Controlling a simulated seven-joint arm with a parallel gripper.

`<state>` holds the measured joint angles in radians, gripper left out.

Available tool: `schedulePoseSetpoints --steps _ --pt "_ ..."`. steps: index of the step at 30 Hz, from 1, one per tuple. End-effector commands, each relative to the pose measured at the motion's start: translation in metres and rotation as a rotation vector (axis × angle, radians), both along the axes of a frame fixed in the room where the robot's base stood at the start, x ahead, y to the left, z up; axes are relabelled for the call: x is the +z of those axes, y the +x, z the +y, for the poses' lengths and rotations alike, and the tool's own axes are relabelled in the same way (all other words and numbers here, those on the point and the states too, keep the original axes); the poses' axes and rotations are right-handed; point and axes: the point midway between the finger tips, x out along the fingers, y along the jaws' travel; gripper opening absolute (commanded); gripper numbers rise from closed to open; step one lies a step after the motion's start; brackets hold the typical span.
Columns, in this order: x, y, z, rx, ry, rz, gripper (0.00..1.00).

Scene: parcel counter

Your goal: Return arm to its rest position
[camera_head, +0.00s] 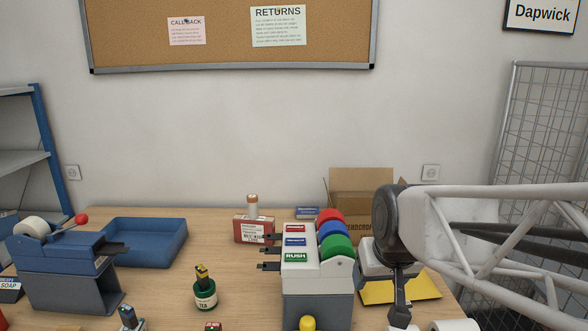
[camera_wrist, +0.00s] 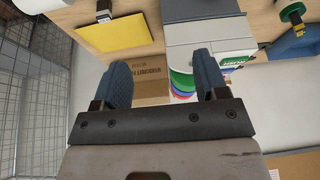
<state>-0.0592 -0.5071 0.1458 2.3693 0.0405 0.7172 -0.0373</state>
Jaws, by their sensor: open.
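My arm reaches in from the right edge in the head view, above the right end of the counter. My gripper (camera_wrist: 163,76) shows in the wrist view with its two blue ribbed fingers wide apart. Nothing is between the fingers; the counter things seen past them stand farther off. I cannot make out the fingers in the head view.
A blue tray (camera_head: 148,246) is farther left. A wire rack (camera_head: 540,125) stands at right. Air above the counter's left is free.

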Motion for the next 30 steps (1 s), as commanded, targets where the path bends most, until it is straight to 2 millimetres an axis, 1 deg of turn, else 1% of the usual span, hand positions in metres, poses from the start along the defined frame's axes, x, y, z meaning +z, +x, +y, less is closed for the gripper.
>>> schedulePoseSetpoints --steps 1,3,6,9,12,17,30 --pt "-0.003 -0.021 -0.007 -0.015 -0.005 0.024 0.67" --pt "-0.009 -0.046 -0.014 -0.034 -0.011 0.062 0.67" --pt "-0.017 -0.077 -0.023 -0.058 -0.02 0.109 0.67" --pt "-0.025 -0.101 -0.029 -0.077 -0.026 0.148 0.67" --pt "-0.029 -0.116 -0.032 -0.089 -0.03 0.171 0.67" --pt "-0.032 -0.124 -0.034 -0.096 -0.032 0.185 0.67" --pt "-0.031 -0.124 -0.034 -0.096 -0.032 0.185 0.67"
